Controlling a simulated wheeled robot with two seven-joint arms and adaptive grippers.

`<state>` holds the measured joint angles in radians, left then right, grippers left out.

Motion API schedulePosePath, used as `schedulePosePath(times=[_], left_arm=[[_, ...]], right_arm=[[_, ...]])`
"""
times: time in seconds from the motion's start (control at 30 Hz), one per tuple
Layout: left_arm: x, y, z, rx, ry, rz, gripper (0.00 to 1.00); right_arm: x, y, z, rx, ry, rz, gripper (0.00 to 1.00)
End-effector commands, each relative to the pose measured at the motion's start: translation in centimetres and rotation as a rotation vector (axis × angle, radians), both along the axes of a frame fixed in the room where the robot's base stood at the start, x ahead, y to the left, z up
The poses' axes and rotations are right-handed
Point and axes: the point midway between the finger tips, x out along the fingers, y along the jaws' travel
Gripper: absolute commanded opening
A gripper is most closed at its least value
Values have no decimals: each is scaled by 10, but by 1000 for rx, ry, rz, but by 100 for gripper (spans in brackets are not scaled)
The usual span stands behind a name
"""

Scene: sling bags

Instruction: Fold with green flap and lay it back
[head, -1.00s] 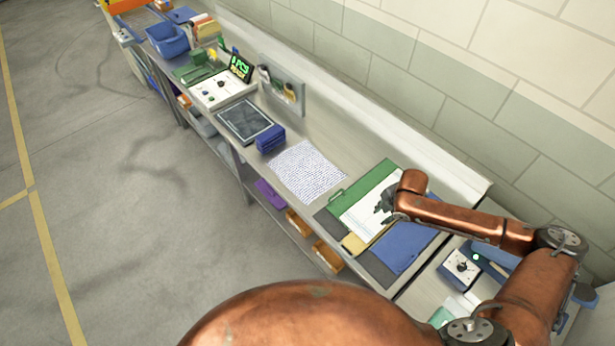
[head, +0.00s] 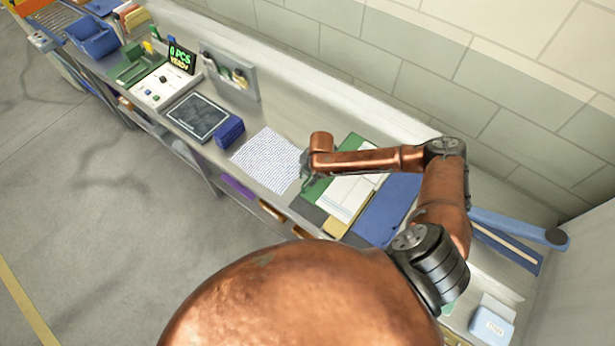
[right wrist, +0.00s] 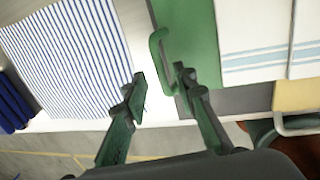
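The green flap (head: 318,187) lies flat on the bench, with a white cloth (head: 348,195) over much of it. In the right wrist view the green flap (right wrist: 188,40) has a green loop handle (right wrist: 157,48) on its left edge, and the white cloth (right wrist: 250,40) shows pale blue stripes. My right gripper (head: 306,178) is low over the flap's left edge. In the right wrist view my right gripper (right wrist: 160,82) is open, its fingertips on either side of the handle's lower end; I cannot tell whether they touch it. My left gripper is not in view.
A blue-striped white sheet (head: 268,158) lies just left of the flap. A tan piece (head: 343,229) and a blue panel (head: 385,215) lie to its right. A dark blue block (head: 229,130) and a tablet (head: 198,116) stand farther left. The wall runs behind the bench.

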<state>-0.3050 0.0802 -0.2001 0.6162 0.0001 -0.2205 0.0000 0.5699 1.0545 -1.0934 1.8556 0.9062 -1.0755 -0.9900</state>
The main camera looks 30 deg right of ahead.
Motion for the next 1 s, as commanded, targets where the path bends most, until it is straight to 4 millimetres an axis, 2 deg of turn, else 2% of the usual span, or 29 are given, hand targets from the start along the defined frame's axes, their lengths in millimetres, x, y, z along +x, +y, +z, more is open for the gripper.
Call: schedulePosePath(times=[0.13,0.33,0.7,1.0], left_arm=[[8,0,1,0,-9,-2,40],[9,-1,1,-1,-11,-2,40],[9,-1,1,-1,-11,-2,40],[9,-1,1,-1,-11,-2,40]], right_arm=[[0,0,-5,1,0,0,26],[1,1,-5,0,0,0,26],[0,0,-5,0,1,0,0],[0,0,-5,0,1,0,0]])
